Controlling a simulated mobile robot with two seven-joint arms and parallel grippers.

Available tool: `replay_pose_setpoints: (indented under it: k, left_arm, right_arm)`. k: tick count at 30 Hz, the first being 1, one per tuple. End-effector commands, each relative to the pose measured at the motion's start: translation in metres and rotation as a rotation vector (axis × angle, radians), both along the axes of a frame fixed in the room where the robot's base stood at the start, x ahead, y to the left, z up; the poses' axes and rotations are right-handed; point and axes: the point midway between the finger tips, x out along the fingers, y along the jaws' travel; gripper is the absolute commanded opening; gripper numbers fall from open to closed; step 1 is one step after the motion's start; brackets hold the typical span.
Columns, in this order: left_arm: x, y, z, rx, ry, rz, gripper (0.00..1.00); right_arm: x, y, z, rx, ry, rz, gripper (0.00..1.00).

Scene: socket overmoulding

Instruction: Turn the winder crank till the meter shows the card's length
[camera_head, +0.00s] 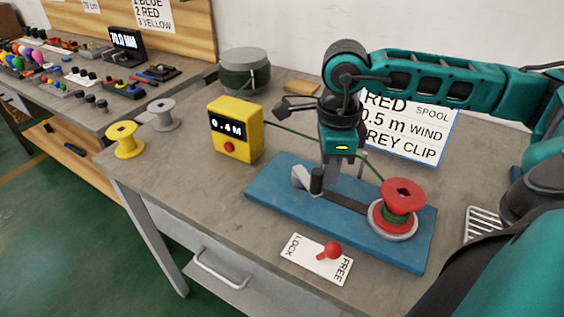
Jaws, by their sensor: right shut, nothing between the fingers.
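The yellow meter (236,134) stands left of the winder and shows 0.4 M. The card (413,128) leans at the back and reads "RED SPOOL", "0.5 m WIND", "GREY CLIP", partly hidden by my right arm. My right gripper (339,170) points down over the crank, just right of the handle. It is shut and empty; whether it touches the handle I cannot tell. My left gripper is out of view.
A white LOCK/FREE plate (304,262) with a red-knobbed lever (332,250) lies in front; the knob is nearer FREE. A green cord drum (244,73) stands behind. Yellow (124,140) and grey (163,115) spools stand at the left edge. A grey slotted part lies right.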

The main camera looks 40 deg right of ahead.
Motion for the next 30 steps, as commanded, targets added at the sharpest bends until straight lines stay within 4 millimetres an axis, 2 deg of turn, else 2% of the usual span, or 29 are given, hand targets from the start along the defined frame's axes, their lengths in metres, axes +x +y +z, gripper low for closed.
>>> replay_pose_setpoints:
  k: [11, 22, 30]
  left_arm:
    - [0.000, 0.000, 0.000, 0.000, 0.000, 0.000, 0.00]
    - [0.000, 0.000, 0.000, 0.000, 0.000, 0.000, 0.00]
    - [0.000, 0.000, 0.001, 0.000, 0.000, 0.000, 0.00]
  right_arm:
    - [-0.003, 0.018, 0.000, 0.002, -0.001, 0.002, 0.00]
    - [-0.003, 0.020, 0.000, 0.002, -0.001, 0.001, 0.00]
    - [-0.001, 0.037, 0.000, 0.002, -0.002, 0.002, 0.00]
